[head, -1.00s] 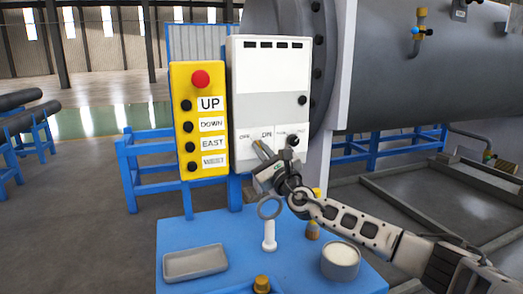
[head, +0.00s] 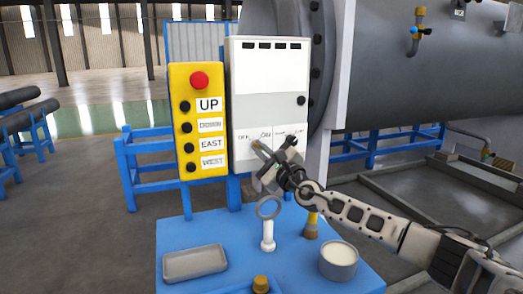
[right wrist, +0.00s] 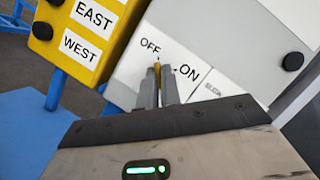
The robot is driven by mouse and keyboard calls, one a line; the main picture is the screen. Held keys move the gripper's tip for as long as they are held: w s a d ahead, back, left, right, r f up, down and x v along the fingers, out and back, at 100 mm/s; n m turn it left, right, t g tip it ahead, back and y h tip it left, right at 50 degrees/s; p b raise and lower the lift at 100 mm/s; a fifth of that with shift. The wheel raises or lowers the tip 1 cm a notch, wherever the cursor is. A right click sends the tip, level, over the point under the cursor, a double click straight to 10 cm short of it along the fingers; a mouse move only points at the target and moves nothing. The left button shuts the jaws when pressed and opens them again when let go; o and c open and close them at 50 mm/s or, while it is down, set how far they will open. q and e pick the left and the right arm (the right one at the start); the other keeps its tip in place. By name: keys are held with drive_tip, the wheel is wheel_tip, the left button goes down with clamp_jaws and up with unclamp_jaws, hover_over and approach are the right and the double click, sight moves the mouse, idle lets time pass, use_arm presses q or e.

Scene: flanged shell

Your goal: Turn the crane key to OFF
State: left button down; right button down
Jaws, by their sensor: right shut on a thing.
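The crane key (right wrist: 157,67) shows as a small brownish piece between my right fingertips in the right wrist view. It sits on the white panel just below the OFF label (right wrist: 150,45), with the ON label (right wrist: 188,74) to its right. My right gripper (right wrist: 158,82) is shut on the key, and the fingers hide most of it. In the head view my right gripper (head: 261,148) reaches the lower front of the white control box (head: 270,80), between the OFF and ON labels. My left gripper is not in view.
A yellow pendant box (head: 197,85) with a red button is left of the white box. Below, a blue table (head: 215,230) bears a grey tray (head: 195,262), a white post with a ring (head: 268,232), a brush (head: 312,228) and a round tin (head: 338,262). Another black knob (right wrist: 293,61) is at right.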

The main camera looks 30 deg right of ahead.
drive_tip(key=shift+r, duration=0.25)
drive_tip(key=c, duration=1.6)
unclamp_jaws()
drive_tip(key=shift+w+f, duration=0.1)
drive_tip(key=shift+f, duration=0.05)
drive_tip(key=a+b+v, duration=0.1)
drive_tip(key=b+v, duration=0.1)
drive_tip(key=v, duration=1.4)
drive_tip(key=shift+d+b, duration=0.3)
drive_tip(key=shift+d, duration=0.05)
